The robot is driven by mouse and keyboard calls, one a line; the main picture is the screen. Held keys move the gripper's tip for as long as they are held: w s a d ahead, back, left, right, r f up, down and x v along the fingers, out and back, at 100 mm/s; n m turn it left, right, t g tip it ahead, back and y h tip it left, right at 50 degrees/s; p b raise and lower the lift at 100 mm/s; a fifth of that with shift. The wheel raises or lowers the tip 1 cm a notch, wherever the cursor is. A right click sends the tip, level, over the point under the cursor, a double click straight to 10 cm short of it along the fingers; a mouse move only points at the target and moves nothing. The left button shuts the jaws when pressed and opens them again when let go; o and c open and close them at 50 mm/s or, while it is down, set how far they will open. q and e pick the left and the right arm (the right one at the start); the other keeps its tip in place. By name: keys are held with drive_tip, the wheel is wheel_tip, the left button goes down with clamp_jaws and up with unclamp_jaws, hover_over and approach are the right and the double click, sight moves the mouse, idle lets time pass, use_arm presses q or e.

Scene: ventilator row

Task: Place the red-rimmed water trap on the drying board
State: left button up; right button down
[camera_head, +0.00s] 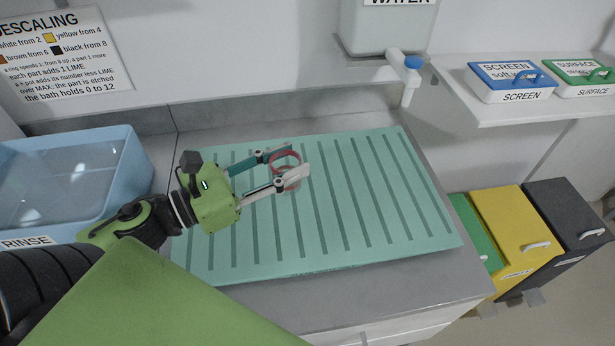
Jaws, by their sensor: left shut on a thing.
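The red-rimmed water trap (287,173) is a small clear cup with a red ring at its top. My left gripper (293,165) is shut on it, with one finger on each side. The drying board (362,190) is a pale green slab with dark grooves, lying on the grey counter. The trap and gripper are over the left half of the board. I cannot tell whether the trap touches the board. My right gripper is not in view.
A blue rinse basin (130,178) stands left of the board. A water tank (385,28) with a blue-capped tap (411,66) hangs behind it. A shelf at the right holds the blue SCREEN box (510,82) and green SURFACE box (584,75). Bins (515,232) stand below. Most of the board is bare.

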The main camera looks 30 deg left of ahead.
use_arm(q)
drive_tip(key=w+f, duration=0.6)
drive_tip(key=w, duration=0.1)
drive_tip(key=shift+w+d+f, duration=0.15)
drive_tip(key=shift+w+f, duration=0.1)
drive_tip(key=shift+f, duration=0.1)
wheel_tip(320, 180, down, 3)
drive_tip(key=shift+w+p, duration=0.1)
drive_tip(key=shift+p, duration=0.3)
drive_tip(key=shift+f, duration=0.2)
drive_tip(key=o, duration=0.6)
drive_tip(key=shift+f, duration=0.15)
drive_tip(key=o, duration=0.4)
drive_tip(key=shift+o, duration=0.2)
drive_tip(key=shift+r, duration=0.2)
